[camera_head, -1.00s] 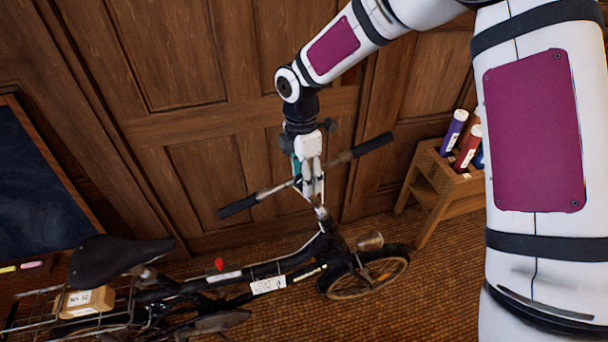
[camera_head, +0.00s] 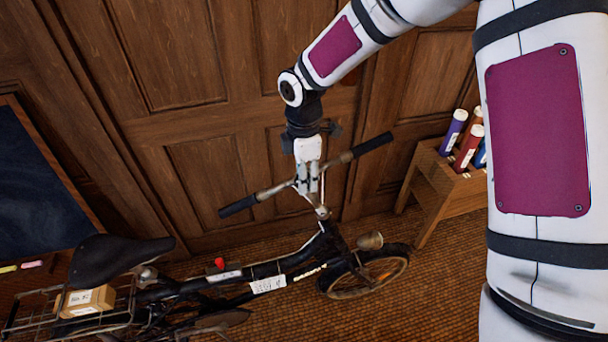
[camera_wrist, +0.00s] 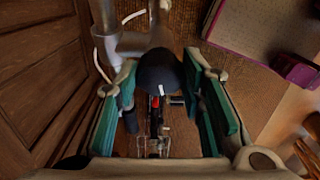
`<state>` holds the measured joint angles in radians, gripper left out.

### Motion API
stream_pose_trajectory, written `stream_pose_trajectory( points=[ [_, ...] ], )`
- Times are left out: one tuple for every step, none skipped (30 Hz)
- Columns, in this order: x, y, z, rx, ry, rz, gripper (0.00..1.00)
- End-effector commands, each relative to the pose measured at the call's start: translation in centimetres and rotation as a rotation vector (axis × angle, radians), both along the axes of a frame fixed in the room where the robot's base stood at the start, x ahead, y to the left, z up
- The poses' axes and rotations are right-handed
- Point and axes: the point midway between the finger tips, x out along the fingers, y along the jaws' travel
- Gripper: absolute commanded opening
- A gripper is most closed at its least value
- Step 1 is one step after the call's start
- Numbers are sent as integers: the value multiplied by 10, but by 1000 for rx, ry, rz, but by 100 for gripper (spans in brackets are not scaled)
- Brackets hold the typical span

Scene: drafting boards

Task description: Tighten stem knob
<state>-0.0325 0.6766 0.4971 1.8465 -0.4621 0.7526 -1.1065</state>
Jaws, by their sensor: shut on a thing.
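The bicycle (camera_head: 250,272) stands in front of the panelled wall, with its handlebar (camera_head: 262,194) and stem (camera_head: 322,212) towards the right. My gripper (camera_head: 312,188) points down at the stem, over the middle of the handlebar. In the wrist view a dark, rounded stem knob (camera_wrist: 158,70) with a short white mark sits between the teal finger pads of my gripper (camera_wrist: 161,82). My gripper is shut on it. In the head view my fingers hide the knob. Grey metal of the handlebar and stem (camera_wrist: 131,42) shows beside it in the wrist view.
A wooden stand (camera_head: 437,190) with coloured tubes (camera_head: 468,147) is at the right. A saddle (camera_head: 112,258) and a rack with a small box (camera_head: 88,300) are at the left. A dark board (camera_head: 38,190) leans at the far left. Carpet lies clear in front.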

Motion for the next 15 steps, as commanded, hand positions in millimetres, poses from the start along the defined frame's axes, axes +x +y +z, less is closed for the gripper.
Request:
stream_pose_trajectory(
  points=[
    [-1, 0, 1, 2, -14, -34, 8],
    [-1, 0, 1, 5, -23, -60, 8],
    [-2, 0, 1, 9, -34, -94, 8],
    [-1, 0, 1, 12, -45, -120, 8],
    [-2, 0, 1, 14, -55, -146, 8],
    [-2, 1, 1, 18, -67, -181, 8],
    [-2, 0, 1, 20, -75, -209, 8],
    [-2, 0, 1, 24, -86, -235, 8],
    [-2, 0, 1, 26, -98, -271, 8],
    [-3, 0, 1, 30, -109, -298, 8],
    [-3, 1, 1, 32, -117, -324, 8],
    [-3, 1, 1, 36, -130, -360, 8],
    [-3, 1, 1, 39, -139, -386, 8],
    [-3, 1, 1, 42, -149, -413, 8],
    [-3, 1, 1, 46, -162, -448, 8]
  ],
)
